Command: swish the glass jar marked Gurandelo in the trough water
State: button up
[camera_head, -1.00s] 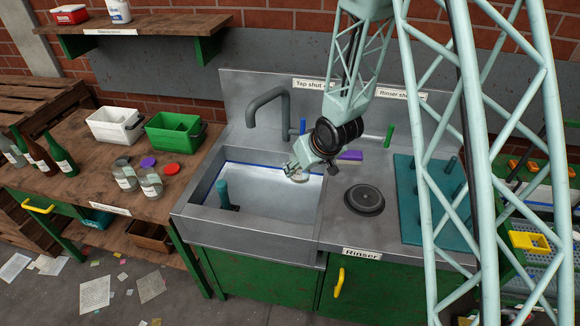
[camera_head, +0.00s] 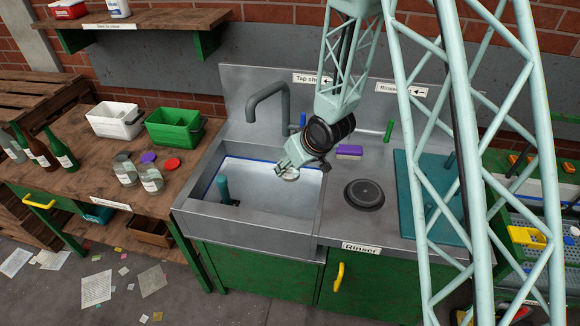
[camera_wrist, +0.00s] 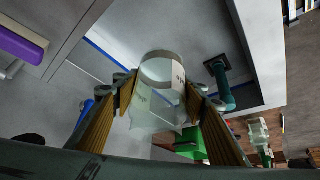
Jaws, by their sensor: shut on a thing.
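My gripper (camera_head: 291,166) is over the right part of the sink trough (camera_head: 260,222) in the head view. It is shut on a clear glass jar (camera_wrist: 163,88), which shows between the two ribbed fingers in the wrist view. The jar has a pale label with dark letters, too partly seen to read in full. In the head view only a small round end of the jar (camera_head: 290,174) shows, low in the trough. The trough holds pale water (camera_head: 262,180) with a blue line around it. I cannot tell how deep the jar sits.
A teal standpipe (camera_head: 223,189) stands in the trough's left part. A grey tap (camera_head: 268,105) arches behind it. A black round disc (camera_head: 364,196) and a purple block (camera_head: 348,151) lie right. Other jars (camera_head: 151,179) stand on the wooden bench (camera_head: 90,190).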

jog(key=shift+f+b, duration=7.85)
jog(key=shift+f, duration=2.7)
jog(key=shift+s+f, duration=0.1)
jog(key=shift+f, duration=0.05)
jog(key=shift+s+f, duration=0.2)
jog(key=shift+f, duration=0.05)
jog(key=shift+w+a+b, duration=0.1)
jog(key=shift+a+b, duration=0.05)
jog(key=shift+b, duration=0.15)
jog(key=shift+w+a, duration=0.15)
jog(key=shift+a, duration=0.3)
jog(key=shift+w+a+f, duration=0.15)
jog(key=shift+a, duration=0.45)
jog(key=shift+w+a+f, duration=0.1)
jog(key=shift+w+a, duration=0.05)
jog(key=shift+a, duration=0.4)
jog(key=shift+w+a+r, duration=0.1)
jog(key=shift+a+r, duration=0.15)
jog(key=shift+a, duration=0.3)
jog(key=shift+w+a+r, duration=0.1)
jog(key=shift+w+a, duration=0.2)
jog(key=shift+a, duration=0.55)
jog(key=shift+w+a+r, duration=0.1)
jog(key=shift+w+a, duration=0.15)
jog(key=shift+a, duration=0.55)
jog(key=shift+d, duration=0.1)
